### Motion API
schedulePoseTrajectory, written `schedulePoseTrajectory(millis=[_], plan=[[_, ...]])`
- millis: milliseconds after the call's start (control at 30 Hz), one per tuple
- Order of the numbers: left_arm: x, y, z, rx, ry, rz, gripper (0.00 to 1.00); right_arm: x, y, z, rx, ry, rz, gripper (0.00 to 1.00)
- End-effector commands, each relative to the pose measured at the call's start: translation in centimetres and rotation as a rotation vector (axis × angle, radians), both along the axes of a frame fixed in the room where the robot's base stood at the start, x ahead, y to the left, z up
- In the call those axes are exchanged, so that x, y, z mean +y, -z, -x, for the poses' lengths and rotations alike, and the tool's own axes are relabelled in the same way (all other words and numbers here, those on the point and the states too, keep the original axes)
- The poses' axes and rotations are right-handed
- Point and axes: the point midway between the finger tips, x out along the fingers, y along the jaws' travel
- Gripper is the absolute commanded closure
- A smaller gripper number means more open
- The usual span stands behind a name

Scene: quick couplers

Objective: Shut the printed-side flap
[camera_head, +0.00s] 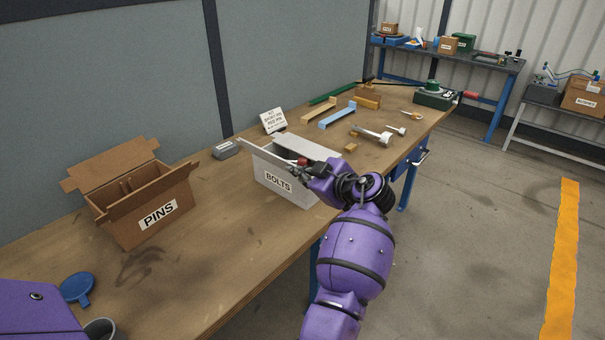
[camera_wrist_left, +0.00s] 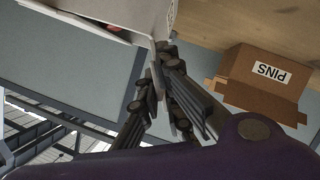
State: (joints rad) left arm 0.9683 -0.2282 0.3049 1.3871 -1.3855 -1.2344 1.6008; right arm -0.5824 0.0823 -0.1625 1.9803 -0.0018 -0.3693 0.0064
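The white box marked BOLTS (camera_head: 278,182) stands on the workbench, its printed side facing the front. Its far flap (camera_head: 308,149) stands raised; another sticks out at the left. The printed-side flap is hard to make out behind my gripper. My left gripper (camera_head: 296,168) is at the top of the box's printed side. In the left wrist view, the white box (camera_wrist_left: 110,15) is at the top, with something red inside. The left fingers (camera_wrist_left: 163,90) are close together with a pale strip between them; whether they grip it is unclear. My right gripper is not in view.
An open brown box marked PINS (camera_head: 145,205) stands to the left, its flaps spread. A small grey block (camera_head: 228,149) and a sign (camera_head: 272,120) are behind the white box. Tools and brackets (camera_head: 338,115) lie farther right.

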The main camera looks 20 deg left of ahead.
Motion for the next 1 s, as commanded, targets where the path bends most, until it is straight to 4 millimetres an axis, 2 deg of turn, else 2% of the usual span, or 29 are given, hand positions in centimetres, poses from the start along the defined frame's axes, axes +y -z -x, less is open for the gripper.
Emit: schedulePoseTrajectory(millis=[567,1000], plan=[[-0.1,-0.1,-0.2,0.035,0.000,-0.012,1.00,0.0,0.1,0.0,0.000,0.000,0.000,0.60],[-0.5,-0.5,-1.5,0.309,0.000,-0.111,1.00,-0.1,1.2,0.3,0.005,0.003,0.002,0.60]])
